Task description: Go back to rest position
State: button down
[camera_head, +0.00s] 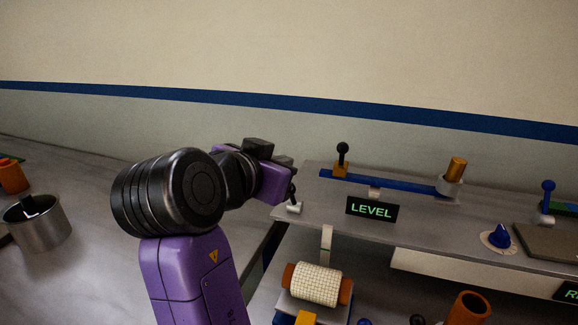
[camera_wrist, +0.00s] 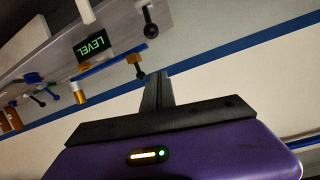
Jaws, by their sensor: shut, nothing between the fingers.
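My gripper (camera_head: 291,192) is raised at the left end of the grey panel in the head view, partly turned away behind my wrist. In the wrist view its dark fingers (camera_wrist: 155,88) are together with nothing between them. They point toward the bare wall, close to the lever with a black ball knob in that picture.
The panel (camera_head: 420,215) carries a lit LEVEL sign (camera_head: 371,208), a blue bar (camera_head: 395,184), a black-knobbed lever (camera_head: 342,158) and a blue dial (camera_head: 499,237). A white roller (camera_head: 316,283) sits below. A metal pot (camera_head: 39,226) stands on the left table. The wall above is clear.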

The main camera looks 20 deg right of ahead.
jog(key=shift+s+a+r, duration=0.3)
jog(key=shift+s+a, duration=0.15)
jog(key=shift+s, duration=0.05)
